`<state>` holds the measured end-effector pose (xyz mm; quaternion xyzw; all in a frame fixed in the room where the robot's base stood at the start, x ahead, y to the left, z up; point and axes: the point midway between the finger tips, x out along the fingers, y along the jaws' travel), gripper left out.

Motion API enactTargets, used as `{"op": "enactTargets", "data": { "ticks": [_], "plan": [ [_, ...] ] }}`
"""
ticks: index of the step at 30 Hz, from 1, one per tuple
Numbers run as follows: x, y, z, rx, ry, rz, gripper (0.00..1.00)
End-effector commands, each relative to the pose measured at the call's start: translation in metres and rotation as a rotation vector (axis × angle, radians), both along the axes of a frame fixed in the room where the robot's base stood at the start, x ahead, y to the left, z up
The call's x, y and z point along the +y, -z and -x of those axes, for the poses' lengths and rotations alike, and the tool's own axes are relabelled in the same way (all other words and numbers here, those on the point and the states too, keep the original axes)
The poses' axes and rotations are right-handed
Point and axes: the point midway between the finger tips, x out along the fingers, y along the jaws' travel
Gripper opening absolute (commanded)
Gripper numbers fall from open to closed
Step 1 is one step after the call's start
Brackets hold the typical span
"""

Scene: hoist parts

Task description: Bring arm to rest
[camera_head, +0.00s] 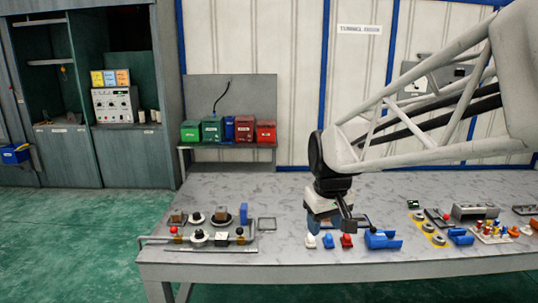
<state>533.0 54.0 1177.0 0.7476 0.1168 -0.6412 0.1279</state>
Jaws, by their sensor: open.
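My gripper (352,225) hangs at the end of the white lattice arm, pointing down above the front middle of the grey table (220,260). Its jaws are small and dark in this view, and I see nothing held between them. Below and around it stand a white part (311,241), a small blue part (328,241) and a red part (347,241). A larger blue holder (383,240) lies just right of the gripper. The gripper hides part of what is behind it.
At the table's left, several knobs and blocks stand near a metal rail (160,238). At the right are yellow-based round parts (428,228), a grey box (475,211) and a tray of small coloured parts (492,233). Coloured bins (212,131) stand on a back shelf. The table's back left is clear.

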Motion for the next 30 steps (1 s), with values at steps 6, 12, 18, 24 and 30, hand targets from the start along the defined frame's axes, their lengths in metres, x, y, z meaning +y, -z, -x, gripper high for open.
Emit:
{"op": "enactTargets", "data": {
  "ticks": [6,12,18,24,30],
  "plan": [
    [-0.020,-0.001,0.057,-0.022,0.091,-0.012,0.51],
    [-0.035,0.005,0.106,-0.040,0.172,-0.022,0.51],
    [-0.047,0.016,0.155,-0.058,0.252,-0.034,0.51],
    [-0.054,0.029,0.195,-0.073,0.322,-0.044,0.51],
    [-0.058,0.037,0.215,-0.079,0.359,-0.048,0.51]
  ]
}}
